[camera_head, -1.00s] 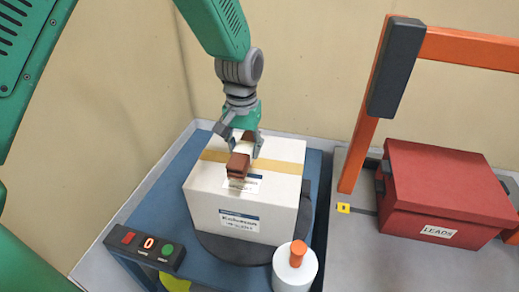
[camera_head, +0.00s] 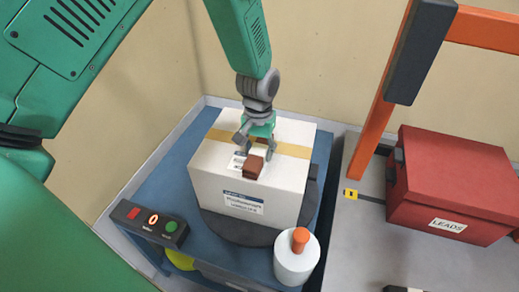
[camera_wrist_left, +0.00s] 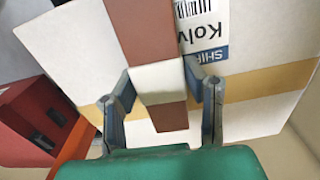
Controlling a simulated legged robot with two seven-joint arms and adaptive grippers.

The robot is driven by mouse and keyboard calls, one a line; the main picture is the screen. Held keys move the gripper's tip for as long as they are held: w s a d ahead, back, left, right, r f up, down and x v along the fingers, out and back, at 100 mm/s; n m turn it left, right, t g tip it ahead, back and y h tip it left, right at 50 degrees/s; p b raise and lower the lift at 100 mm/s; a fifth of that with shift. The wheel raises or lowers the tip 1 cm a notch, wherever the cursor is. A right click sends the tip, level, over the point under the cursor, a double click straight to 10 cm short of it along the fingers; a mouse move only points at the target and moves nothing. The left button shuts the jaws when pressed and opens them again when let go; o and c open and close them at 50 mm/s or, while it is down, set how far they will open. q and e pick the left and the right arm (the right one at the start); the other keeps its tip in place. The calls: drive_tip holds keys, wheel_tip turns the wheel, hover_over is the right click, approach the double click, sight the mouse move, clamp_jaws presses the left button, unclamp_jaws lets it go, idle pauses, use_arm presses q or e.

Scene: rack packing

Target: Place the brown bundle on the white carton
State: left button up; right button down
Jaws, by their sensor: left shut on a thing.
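The brown bundle (camera_head: 253,167), a small brown block with a white band, is over the top of the white carton (camera_head: 210,160). It also shows in the left wrist view (camera_wrist_left: 143,30), with its band between the two fingers. My left gripper (camera_head: 257,150) points down and is shut on the bundle; it shows in the left wrist view too (camera_wrist_left: 160,90). The bundle is very near the carton's top; I cannot tell whether it touches. The carton has a tan tape strip and shipping labels. My right gripper is not in view.
The carton stands on a dark round plate (camera_head: 232,228) on a blue table. A white cylinder with an orange knob (camera_head: 296,258) is at the front right. A button box (camera_head: 149,222) is at the front left. A red LEADS box (camera_head: 440,200) and orange frame (camera_head: 372,140) stand right.

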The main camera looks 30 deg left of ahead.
sight(260, 149)
use_arm(q)
drive_tip(key=shift+d, duration=0.3)
drive_tip(key=o, duration=1.3)
drive_tip(key=shift+d, duration=0.1)
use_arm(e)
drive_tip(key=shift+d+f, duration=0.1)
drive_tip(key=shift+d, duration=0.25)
use_arm(q)
drive_tip(key=shift+r, duration=0.1)
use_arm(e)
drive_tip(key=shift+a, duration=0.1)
use_arm(q)
drive_tip(key=shift+a+r, duration=0.2)
drive_tip(key=shift+r, duration=0.15)
wheel_tip(260, 149, up, 11)
drive_tip(key=shift+r, duration=0.15)
